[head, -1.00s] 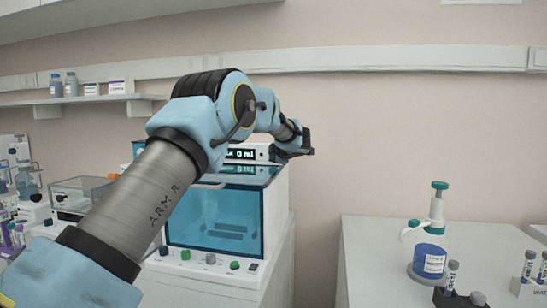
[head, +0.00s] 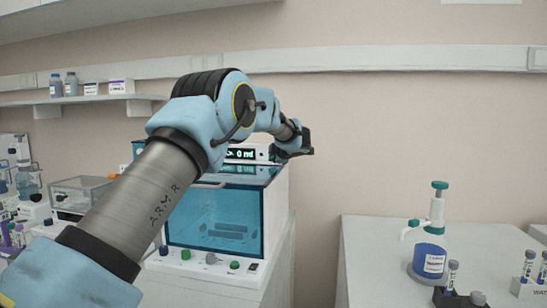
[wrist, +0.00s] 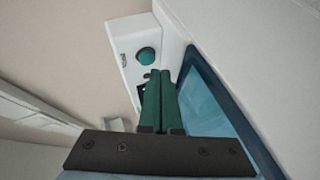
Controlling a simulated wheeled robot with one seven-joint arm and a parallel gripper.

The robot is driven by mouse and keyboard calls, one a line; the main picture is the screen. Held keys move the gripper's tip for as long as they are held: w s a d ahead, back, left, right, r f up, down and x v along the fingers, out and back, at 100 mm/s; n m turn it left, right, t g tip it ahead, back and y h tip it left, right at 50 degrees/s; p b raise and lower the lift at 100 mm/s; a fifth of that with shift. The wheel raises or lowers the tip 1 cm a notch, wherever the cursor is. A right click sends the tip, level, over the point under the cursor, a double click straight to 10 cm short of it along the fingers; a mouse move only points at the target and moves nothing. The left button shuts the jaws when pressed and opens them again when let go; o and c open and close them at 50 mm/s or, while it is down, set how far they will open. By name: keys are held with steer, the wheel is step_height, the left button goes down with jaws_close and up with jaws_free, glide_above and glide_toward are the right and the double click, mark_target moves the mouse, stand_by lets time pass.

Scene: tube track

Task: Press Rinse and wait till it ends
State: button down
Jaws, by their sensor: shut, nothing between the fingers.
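The white machine with a blue see-through window (head: 225,215) stands on a counter behind my arm. Its upper panel has a dark display (head: 241,154) on which "0 ml" can be read; the rest is partly hidden by my arm. My gripper (head: 306,150) is at the upper right of the machine and hides part of that panel. In the wrist view my shut green fingers (wrist: 161,73) are empty, with their tips just below a round teal button (wrist: 146,56) on a white panel. I cannot tell if they touch it. The small label beside the button is unreadable.
The machine's lower front carries a green knob (head: 186,254), a grey knob (head: 211,258) and another green knob (head: 235,265). A blue dispenser bottle (head: 430,260) and tube racks stand on the right counter. A clear box (head: 80,195) is at left. The wall at right is clear.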

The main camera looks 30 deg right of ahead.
steer(key=shift+w+d+r+p, duration=0.1)
steer(key=shift+w+d+p, duration=0.05)
steer(key=shift+p, duration=0.35)
steer(key=shift+w+d+p, duration=0.45)
steer(key=shift+w+p, duration=0.05)
steer(key=shift+p, duration=0.6)
stand_by(1.0)
steer(key=shift+s+a, duration=0.1)
steer(key=shift+s+a+f+b, duration=0.1)
steer(key=shift+f+b, duration=0.1)
steer(key=shift+b, duration=0.2)
steer(key=shift+s+a+r+b, duration=0.1)
steer(key=shift+s+a+b, duration=0.3)
steer(key=shift+s, duration=0.05)
